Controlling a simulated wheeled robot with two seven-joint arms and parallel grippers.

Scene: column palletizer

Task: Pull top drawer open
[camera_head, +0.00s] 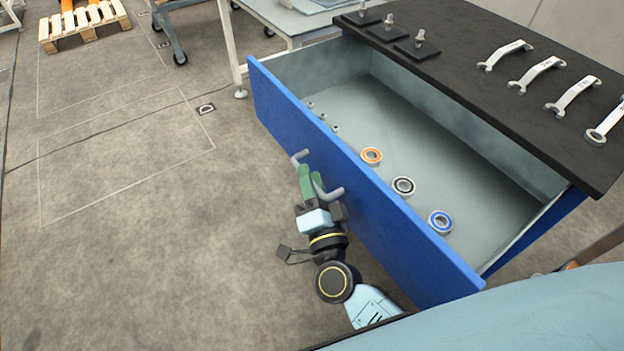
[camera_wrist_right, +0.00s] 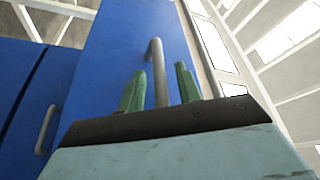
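The blue-fronted top drawer (camera_head: 350,185) stands pulled out of the dark-topped cabinet (camera_head: 480,60), with its grey inside exposed. Its grey bar handle (camera_head: 333,193) is on the front panel; my fingers hide its middle in the head view. My right gripper (camera_head: 312,180) is at the handle. In the right wrist view, the green fingers (camera_wrist_right: 161,88) stand on either side of the handle bar (camera_wrist_right: 158,75), with a small gap showing on both sides, so the gripper looks open around it. My left gripper is not in view.
Three bearings, orange (camera_head: 371,156), black (camera_head: 403,186) and blue (camera_head: 440,222), and small parts lie in the drawer. Wrenches (camera_head: 536,73) and bolts on black plates lie on the cabinet top. A grey table (camera_head: 285,20) stands behind. The floor at left is clear up to a pallet (camera_head: 85,22).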

